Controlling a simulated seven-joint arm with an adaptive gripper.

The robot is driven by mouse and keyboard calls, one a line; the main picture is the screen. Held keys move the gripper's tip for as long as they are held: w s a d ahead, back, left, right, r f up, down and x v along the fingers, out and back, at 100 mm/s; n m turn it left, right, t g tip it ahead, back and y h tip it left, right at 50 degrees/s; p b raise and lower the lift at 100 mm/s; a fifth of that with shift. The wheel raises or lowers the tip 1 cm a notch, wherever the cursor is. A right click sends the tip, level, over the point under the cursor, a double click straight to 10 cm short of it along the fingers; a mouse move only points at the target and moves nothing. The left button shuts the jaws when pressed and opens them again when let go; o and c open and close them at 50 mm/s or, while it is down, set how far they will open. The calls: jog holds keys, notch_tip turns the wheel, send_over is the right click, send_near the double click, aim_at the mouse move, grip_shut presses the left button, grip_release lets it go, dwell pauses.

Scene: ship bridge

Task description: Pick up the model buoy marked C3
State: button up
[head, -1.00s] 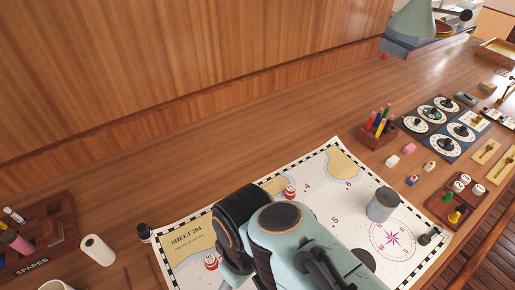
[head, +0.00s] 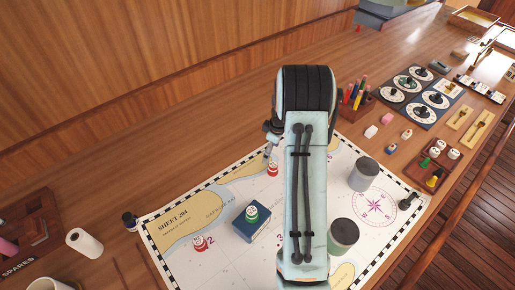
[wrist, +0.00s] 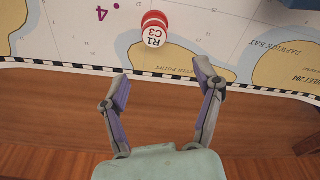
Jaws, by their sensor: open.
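The model buoy marked C3 (wrist: 153,30) is red with a white label reading R1 C3. In the wrist view it stands on the chart at the top middle, beyond my fingertips and apart from them. In the head view a red and white buoy (head: 272,169) stands on the chart just left of my arm. My gripper (wrist: 165,82) is open and empty, its two fingers spread over the chart's border. In the head view the gripper is mostly hidden behind my arm.
A green-topped buoy (head: 251,214) stands on a blue box (head: 250,228). Another red buoy (head: 200,243) is at the chart's left. A pen holder (head: 354,105) is behind the chart.

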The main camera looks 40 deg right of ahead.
aim_at(274, 165)
jog(key=shift+s+d+f, duration=0.4)
jog(key=shift+s+f, duration=0.25)
jog(key=shift+f, duration=0.1)
jog(key=shift+d+f+m, duration=0.1)
jog(key=shift+f+m, duration=0.2)
jog(key=f, duration=0.5)
jog(key=shift+w+a+f, duration=0.2)
jog(key=shift+w+f, duration=0.1)
jog(key=shift+w, duration=0.05)
jog(key=c, duration=1)
